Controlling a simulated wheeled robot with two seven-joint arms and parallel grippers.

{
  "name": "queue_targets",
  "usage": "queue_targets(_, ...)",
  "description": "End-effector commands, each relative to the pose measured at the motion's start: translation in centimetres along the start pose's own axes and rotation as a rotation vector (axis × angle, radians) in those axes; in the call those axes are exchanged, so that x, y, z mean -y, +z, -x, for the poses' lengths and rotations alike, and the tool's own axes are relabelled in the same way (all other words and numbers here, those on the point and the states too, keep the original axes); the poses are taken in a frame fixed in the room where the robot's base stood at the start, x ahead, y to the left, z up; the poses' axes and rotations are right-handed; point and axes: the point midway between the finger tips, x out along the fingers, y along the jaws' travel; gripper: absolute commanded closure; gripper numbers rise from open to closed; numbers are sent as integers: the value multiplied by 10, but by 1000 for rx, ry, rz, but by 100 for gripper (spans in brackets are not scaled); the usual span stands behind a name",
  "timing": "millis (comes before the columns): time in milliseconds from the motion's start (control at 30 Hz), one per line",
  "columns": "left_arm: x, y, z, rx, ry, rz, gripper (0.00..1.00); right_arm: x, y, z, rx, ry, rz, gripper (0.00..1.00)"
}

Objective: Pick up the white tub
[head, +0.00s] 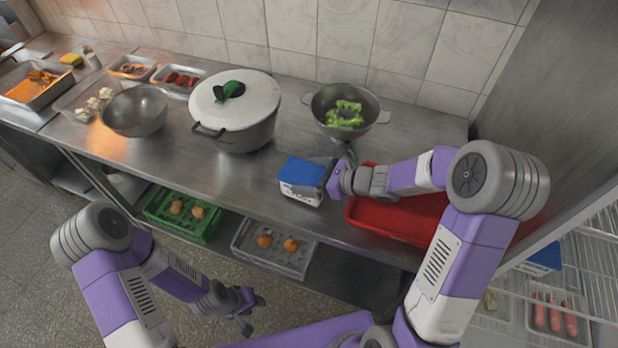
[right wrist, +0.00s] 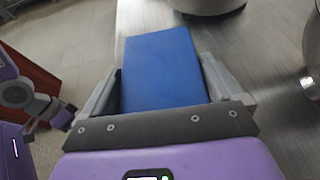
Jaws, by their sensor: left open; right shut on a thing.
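The white tub (head: 299,194) with a blue lid (head: 302,172) is at the front middle of the steel counter. I cannot tell whether it rests on the counter or is slightly above it. My right gripper (head: 328,178) is shut on the tub from its right side. In the right wrist view the blue lid (right wrist: 164,68) fills the space between the two fingers, and the tub's white sides are mostly hidden. My left gripper (head: 250,312) is open and empty, low in front of the counter, away from the tub.
A red tray (head: 385,222) lies right of the tub, under my right arm. A large lidded pot (head: 245,130) and a colander (head: 352,122) with green vegetables stand behind. Crates (head: 275,262) sit on the lower shelf. A wire rack (head: 600,250) is at right.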

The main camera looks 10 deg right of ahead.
Motion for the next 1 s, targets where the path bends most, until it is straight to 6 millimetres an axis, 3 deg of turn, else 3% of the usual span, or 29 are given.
queue_targets(100, -3, 0, 7, 0, 0, 0, 57, 0, 21, 8, 7, -1, 5, 59)
queue_targets(167, -1, 0, 4, 0, 0, 0, 57, -9, 19, 7, 7, 3, 2, 59)
queue_targets(567, 6, -1, -17, 0, 0, 0, 57, -106, 13, 13, 6, 4, 5, 59)
queue_targets(1000, 32, -4, -84, 0, 0, 0, 57, -128, 8, 13, 8, 1, 9, 59)
